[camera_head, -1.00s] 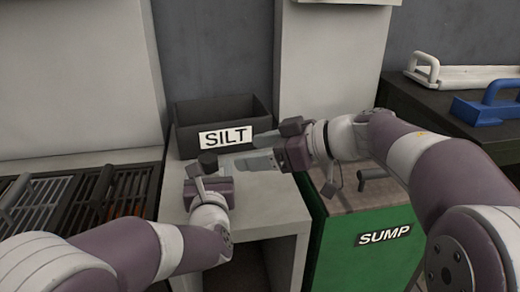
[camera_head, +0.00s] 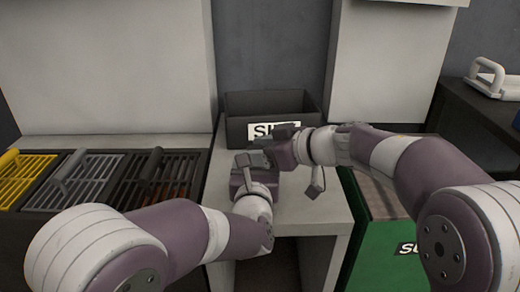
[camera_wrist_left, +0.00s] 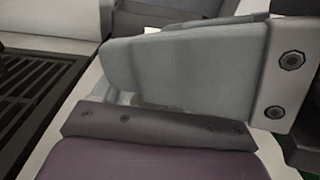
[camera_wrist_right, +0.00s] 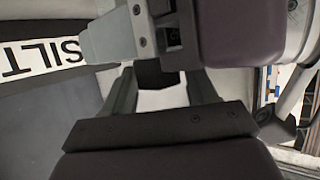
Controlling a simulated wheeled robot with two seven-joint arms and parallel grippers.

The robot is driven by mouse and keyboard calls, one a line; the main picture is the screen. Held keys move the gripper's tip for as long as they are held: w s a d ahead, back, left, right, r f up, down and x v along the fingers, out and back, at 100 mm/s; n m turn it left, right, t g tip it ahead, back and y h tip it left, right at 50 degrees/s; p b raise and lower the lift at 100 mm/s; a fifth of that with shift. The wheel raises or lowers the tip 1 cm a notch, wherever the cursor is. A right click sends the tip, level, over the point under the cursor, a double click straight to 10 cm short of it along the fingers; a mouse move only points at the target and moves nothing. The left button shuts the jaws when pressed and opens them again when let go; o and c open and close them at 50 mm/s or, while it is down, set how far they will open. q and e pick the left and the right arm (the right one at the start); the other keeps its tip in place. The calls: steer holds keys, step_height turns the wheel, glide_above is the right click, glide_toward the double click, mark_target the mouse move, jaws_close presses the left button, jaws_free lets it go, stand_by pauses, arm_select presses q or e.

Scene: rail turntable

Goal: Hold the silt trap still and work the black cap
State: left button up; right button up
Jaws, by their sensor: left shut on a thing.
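My left gripper (camera_head: 260,160) points up above the pale stand, shut on the silt trap, whose body is mostly hidden by both grippers. My right gripper (camera_head: 272,149) reaches in from the right, close against the left one. In the right wrist view a black cap (camera_wrist_right: 157,74) lies between the right gripper's two fingers (camera_wrist_right: 161,80), which stand apart on either side of it. I cannot tell whether they touch it. The left gripper crosses the top of that view. In the left wrist view a large grey finger blocks sight of the trap.
A dark bin labelled SILT (camera_head: 238,130) stands at the back of the pale stand (camera_head: 318,212). Several grates (camera_head: 85,180) lie to the left. A green SUMP cabinet (camera_head: 368,238) is at right; a white handled thing (camera_head: 492,80) lies on a dark bench.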

steer(key=c, duration=0.7)
steer(key=shift+o, duration=0.2)
steer(key=n+g+y, duration=0.1)
steer(key=n+g, duration=0.1)
steer(key=n+g+y, duration=0.1)
steer(key=n+g, duration=0.1)
steer(key=shift+w+d+f+n+g, duration=0.1)
steer(key=shift+w+n+g, duration=0.1)
steer(key=shift+n+g, duration=0.1)
steer(key=shift+s+n+g, duration=0.1)
steer(key=shift+n+g, duration=0.6)
steer(key=shift+g, duration=0.2)
steer(key=o, duration=1.1)
steer(key=shift+s, duration=0.1)
steer(key=shift+o, duration=0.2)
steer(key=shift+r, duration=2.15)
